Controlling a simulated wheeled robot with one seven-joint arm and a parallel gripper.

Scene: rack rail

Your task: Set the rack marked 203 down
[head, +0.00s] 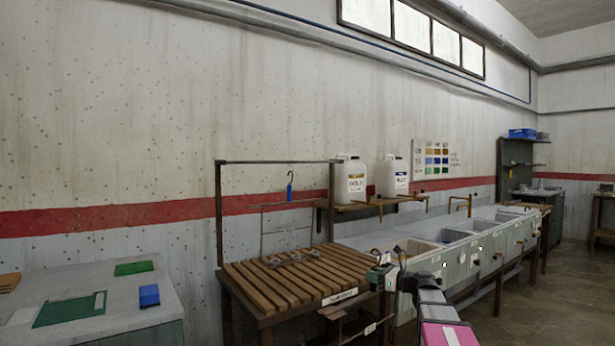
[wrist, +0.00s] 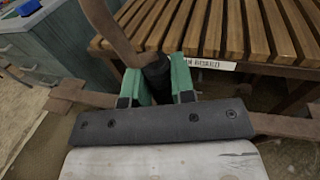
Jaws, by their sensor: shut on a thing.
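My gripper (head: 383,275) is in front of the right front corner of the slatted wooden bench. In the wrist view its green-padded fingers (wrist: 160,85) are shut on the black grip of a rack (wrist: 157,72). A brown bent bar (wrist: 108,25) rises from this grip. Brown bars also show at the left (wrist: 80,96) and right (wrist: 285,125), partly hidden by my gripper. No number is readable on the held rack. The slatted bench (wrist: 215,30) lies just beyond the gripper; it also shows in the head view (head: 290,285), its label too small to read.
A wire rack with a blue grip (head: 290,192) hangs from a rail frame (head: 278,162) behind the bench. Flat metal pieces (head: 290,258) lie on the rear slats. Sinks (head: 455,240) run to the right. A cabinet (head: 30,290) with green and blue items stands left.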

